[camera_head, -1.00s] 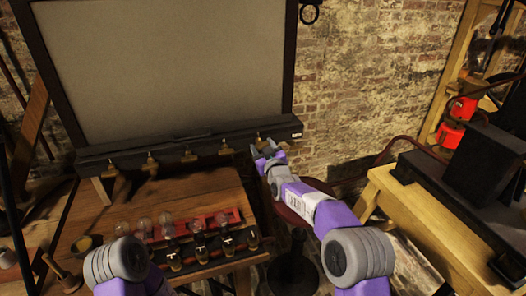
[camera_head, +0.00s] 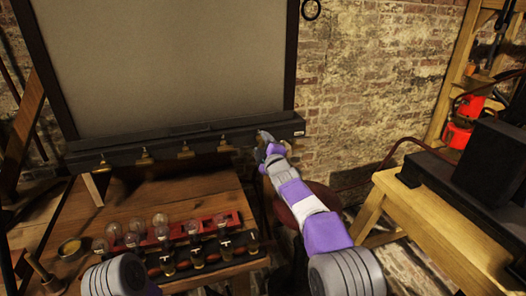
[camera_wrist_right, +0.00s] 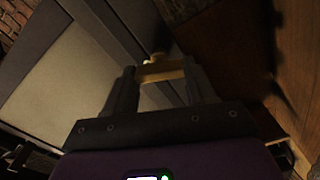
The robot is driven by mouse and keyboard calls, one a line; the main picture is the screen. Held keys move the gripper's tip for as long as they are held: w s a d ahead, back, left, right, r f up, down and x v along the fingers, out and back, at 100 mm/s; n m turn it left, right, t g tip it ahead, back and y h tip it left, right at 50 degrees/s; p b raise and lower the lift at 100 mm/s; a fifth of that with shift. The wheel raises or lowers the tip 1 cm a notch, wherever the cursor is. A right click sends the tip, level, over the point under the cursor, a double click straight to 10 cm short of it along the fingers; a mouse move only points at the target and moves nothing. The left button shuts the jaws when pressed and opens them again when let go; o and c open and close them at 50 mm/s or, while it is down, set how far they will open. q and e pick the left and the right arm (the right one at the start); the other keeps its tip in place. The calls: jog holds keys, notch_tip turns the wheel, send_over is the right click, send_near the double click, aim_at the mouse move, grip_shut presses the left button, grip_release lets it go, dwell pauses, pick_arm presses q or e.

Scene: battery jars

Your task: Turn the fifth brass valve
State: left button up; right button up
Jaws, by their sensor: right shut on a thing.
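A row of brass valves hangs along the dark ledge under the large grey board. From the left, the first (camera_head: 102,165), second (camera_head: 145,157), third (camera_head: 185,151) and fourth (camera_head: 225,146) show clear of my gripper. My right gripper (camera_head: 265,143) is at the ledge's right end, over the fifth valve and mostly hiding it in the head view. In the right wrist view the fifth brass valve (camera_wrist_right: 162,74) shows as a bar between the two fingers, and the gripper is shut on it. My left gripper is out of view.
Glass jars and bulbs stand with a red rack (camera_head: 205,226) on the wooden table (camera_head: 170,193) below the ledge. A round stool (camera_head: 312,198) stands below my right arm. A pale wooden bench (camera_head: 425,220) with a dark box is at the right.

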jog(key=shift+f+n+b, duration=0.1)
jog(key=shift+n+b, duration=1.05)
jog(key=shift+n, duration=1.15)
jog(key=o, duration=1)
jog(key=shift+o, duration=0.2)
jog(key=shift+s+b, duration=0.3)
jog(key=shift+s, duration=0.1)
jog(key=b+v, duration=0.1)
jog(key=v, duration=0.5)
jog(key=shift+s+d+b, duration=0.2)
jog(key=shift+s+b, duration=0.15)
